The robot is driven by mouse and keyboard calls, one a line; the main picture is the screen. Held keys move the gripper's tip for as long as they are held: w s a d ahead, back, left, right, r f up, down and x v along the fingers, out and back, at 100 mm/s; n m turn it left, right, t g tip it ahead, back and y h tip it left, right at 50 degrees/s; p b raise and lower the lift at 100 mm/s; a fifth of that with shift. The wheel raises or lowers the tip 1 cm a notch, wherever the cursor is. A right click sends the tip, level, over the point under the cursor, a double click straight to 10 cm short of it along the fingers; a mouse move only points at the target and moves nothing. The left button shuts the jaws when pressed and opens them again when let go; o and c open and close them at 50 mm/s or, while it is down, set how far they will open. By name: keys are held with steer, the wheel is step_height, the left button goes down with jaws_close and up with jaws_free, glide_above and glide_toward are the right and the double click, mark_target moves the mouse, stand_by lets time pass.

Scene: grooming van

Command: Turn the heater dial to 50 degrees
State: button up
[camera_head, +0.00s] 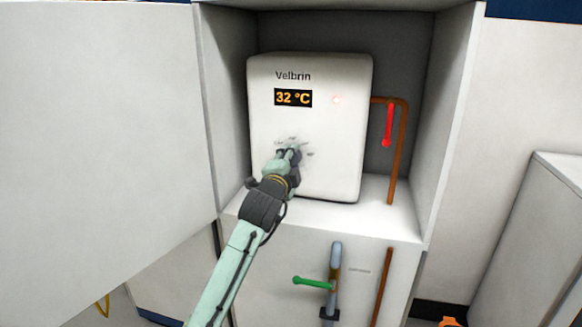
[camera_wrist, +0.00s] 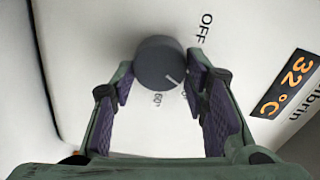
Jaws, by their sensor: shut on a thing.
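The white Velbrin heater (camera_head: 340,150) stands in a cabinet recess. Its display (camera_head: 293,98) reads 32 °C in the head view, and the display also shows in the wrist view (camera_wrist: 287,84). My gripper (camera_head: 290,155) is at the heater's lower front and hides the dial in the head view. In the wrist view the dark round dial (camera_wrist: 158,60) sits between the fingertips of my gripper (camera_wrist: 159,78), which is shut on its sides. The dial's pale line points to the lower right in that view. An "OFF" mark and a "60°" mark show beside the dial.
A copper pipe with a red lever (camera_head: 388,126) is right of the heater. Below the recess are a grey pipe with a green lever (camera_head: 314,283) and another copper pipe (camera_head: 382,287). A large pale panel (camera_head: 100,130) fills the left side. The recess walls flank the heater.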

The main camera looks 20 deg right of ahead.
steer(key=shift+f+m+b, duration=0.1)
steer(key=shift+m+b, duration=0.3)
steer(key=shift+m, duration=0.8)
steer(key=o, duration=1.1)
steer(key=shift+o, duration=0.2)
steer(key=v, duration=1.2)
